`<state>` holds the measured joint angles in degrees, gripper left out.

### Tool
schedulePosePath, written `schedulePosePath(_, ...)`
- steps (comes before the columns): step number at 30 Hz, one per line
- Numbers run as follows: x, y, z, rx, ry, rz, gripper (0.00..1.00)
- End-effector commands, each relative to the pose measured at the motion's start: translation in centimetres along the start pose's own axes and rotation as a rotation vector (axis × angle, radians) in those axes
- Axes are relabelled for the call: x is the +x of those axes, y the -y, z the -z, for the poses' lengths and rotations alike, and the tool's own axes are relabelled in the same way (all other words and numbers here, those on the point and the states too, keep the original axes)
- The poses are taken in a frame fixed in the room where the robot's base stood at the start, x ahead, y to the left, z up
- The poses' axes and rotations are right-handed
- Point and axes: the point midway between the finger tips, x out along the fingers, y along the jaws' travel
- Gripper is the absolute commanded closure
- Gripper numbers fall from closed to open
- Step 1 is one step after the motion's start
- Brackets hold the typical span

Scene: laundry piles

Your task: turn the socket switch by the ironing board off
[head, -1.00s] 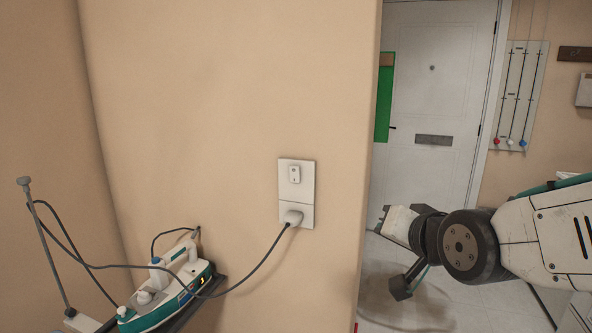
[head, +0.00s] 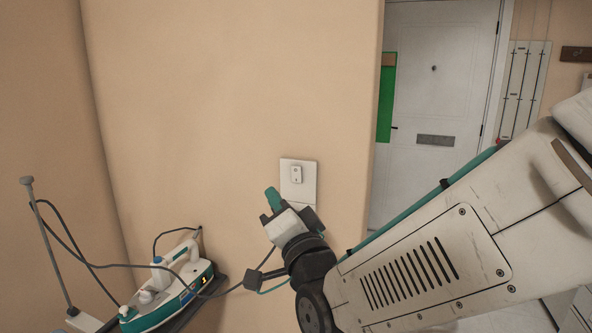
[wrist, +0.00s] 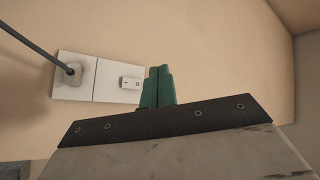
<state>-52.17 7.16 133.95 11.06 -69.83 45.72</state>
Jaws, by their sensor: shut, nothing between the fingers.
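The socket switch (head: 296,174) is a small white rocker on the upper part of a white wall plate (head: 309,191). In the wrist view the switch (wrist: 131,83) sits just left of my gripper's fingertips, with marks on its face. My gripper (head: 272,197) is shut and empty, its teal fingers together, below and left of the switch in the head view. It also shows in the wrist view (wrist: 157,86). I cannot tell whether the fingers touch the wall. The plug (wrist: 71,73) with its dark cord is in the socket; my gripper hides it in the head view.
A white and teal iron (head: 170,285) with a lit display rests on a dark stand at the lower left. Its cord (head: 232,289) runs towards the socket behind my gripper. The wall (head: 220,110) ends right of the plate, with a white door (head: 440,90) beyond.

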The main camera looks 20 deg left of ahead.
Motion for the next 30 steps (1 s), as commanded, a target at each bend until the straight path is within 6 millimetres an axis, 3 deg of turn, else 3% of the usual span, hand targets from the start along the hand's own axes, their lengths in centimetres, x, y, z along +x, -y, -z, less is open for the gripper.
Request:
schedulePosePath(18,5.1,-3.8,3.7,-0.001,-0.001,-0.002,1.00)
schedulePosePath(30,6.0,-4.4,4.5,-0.001,0.000,-0.001,1.00)
